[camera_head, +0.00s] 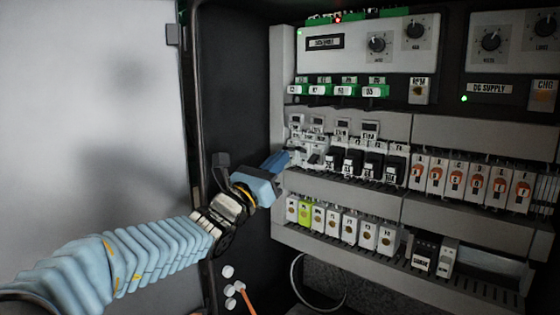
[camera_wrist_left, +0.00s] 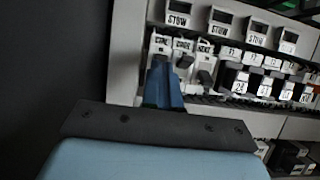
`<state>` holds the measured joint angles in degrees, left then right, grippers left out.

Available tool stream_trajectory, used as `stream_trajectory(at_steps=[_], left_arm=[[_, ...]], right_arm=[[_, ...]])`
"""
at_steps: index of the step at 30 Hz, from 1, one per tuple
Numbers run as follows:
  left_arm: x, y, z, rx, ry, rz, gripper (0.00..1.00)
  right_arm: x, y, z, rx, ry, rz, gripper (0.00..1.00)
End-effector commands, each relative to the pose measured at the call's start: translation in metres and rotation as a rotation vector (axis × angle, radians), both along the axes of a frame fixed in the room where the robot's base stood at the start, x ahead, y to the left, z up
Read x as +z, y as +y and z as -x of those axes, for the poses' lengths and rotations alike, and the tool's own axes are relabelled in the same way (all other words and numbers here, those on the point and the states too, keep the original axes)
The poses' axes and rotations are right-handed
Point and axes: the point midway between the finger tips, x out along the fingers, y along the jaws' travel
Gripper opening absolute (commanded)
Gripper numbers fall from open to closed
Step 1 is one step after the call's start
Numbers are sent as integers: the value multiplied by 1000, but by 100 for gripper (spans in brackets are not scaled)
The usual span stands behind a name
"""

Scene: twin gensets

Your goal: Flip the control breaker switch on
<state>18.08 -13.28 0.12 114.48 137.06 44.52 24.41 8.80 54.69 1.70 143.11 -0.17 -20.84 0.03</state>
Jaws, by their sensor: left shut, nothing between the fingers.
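A row of small white breakers sits at the left end of the middle rail; their labels are too blurred to read surely, so I cannot tell which one is the control breaker. In the left wrist view the leftmost breaker (camera_wrist_left: 160,43) is partly hidden behind my finger tips. The breaker beside it (camera_wrist_left: 184,58) and a third one with a dark lever (camera_wrist_left: 205,75) show to its right. My left gripper (camera_head: 287,157) is shut and empty, its blue tips at the leftmost breaker; I cannot tell whether they touch it. It also shows in the wrist view (camera_wrist_left: 160,72). My right gripper is not in view.
Black breakers (camera_head: 353,164) stand close to the right, then orange-marked modules (camera_head: 455,180). A row of white terminal blocks (camera_head: 348,226) lies below. The cabinet's dark left wall and the open pale door (camera_head: 90,110) bound the left side.

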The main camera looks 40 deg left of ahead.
Motion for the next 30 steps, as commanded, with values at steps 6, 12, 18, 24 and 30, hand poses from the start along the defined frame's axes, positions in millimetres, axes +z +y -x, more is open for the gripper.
stream_trajectory(at_steps=[6, 12, 18, 24, 30], left_arm=[[0, 0, 0, 0, -2, 0, 0], [-8, 2, 16, 2, -4, -1, 0], [-28, 4, 56, 1, -4, 0, 0], [-45, 7, 95, 0, -3, -1, 0], [-55, 9, 119, 0, -3, -1, 0]], right_arm=[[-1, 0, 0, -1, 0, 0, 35], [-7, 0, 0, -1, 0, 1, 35], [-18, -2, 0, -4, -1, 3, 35], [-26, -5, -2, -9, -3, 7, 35], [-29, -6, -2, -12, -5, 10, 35]])
